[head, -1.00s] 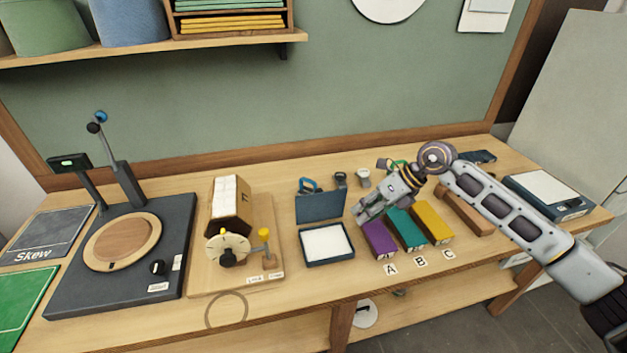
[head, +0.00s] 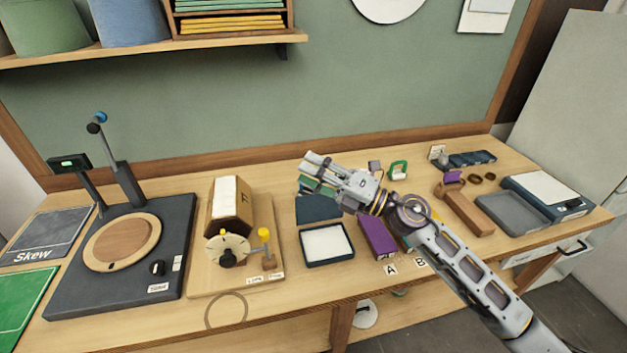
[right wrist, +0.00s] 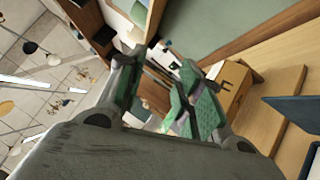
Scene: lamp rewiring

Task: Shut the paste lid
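The paste box is a shallow dark blue tray with a white pad (head: 327,242), near the middle of the bench in the head view. Its dark blue lid (head: 318,208) stands open at the back edge, its upper part hidden by my right gripper. My right gripper (head: 308,172) is above and behind the lid, fingers apart and empty, pointing left. In the right wrist view its green-padded fingers (right wrist: 160,98) are apart with nothing between them. The lid (right wrist: 297,110) shows at that view's right edge. My left gripper is not in view.
A wooden stand with a dial (head: 228,250) is left of the box. A purple block (head: 378,238) is close on the right, under my right arm. A turntable base (head: 125,255) stands far left. The bench in front of the box is clear.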

